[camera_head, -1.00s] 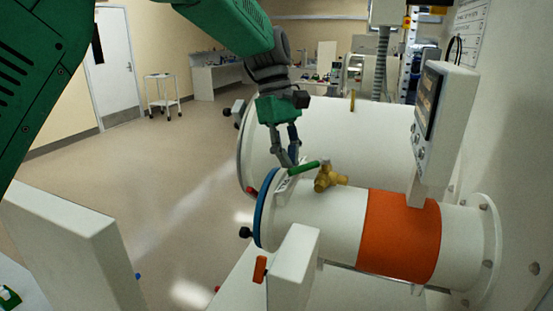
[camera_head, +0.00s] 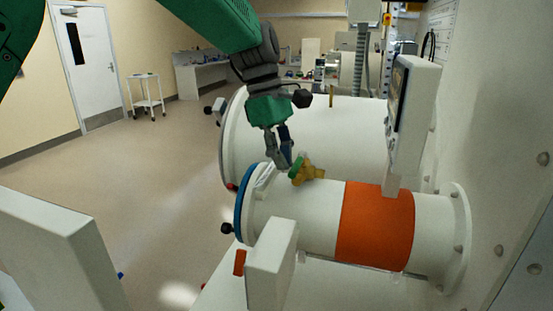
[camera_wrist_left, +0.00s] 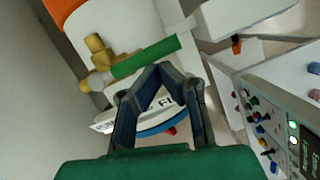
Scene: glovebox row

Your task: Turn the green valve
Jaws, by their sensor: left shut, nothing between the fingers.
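The green valve is a green lever handle (camera_head: 296,167) on a brass body (camera_head: 311,173), on top of the small white cylinder (camera_head: 320,205) with an orange band. In the left wrist view, the handle (camera_wrist_left: 146,58) lies across in front of the fingertips, with the brass body (camera_wrist_left: 98,62) to its left. My left gripper (camera_head: 284,163) points down just left of the handle. Its fingers meet, shut and empty, in the left wrist view (camera_wrist_left: 160,69). The tips are right at the handle's edge; whether they touch it I cannot tell. My right gripper is out of view.
A larger white cylinder (camera_head: 345,125) stands behind the small one. A display panel (camera_head: 413,110) rises to the right. A white block (camera_head: 272,262) stands in front. The small cylinder's end has a blue ring (camera_head: 240,205). Open floor (camera_head: 130,165) lies to the left.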

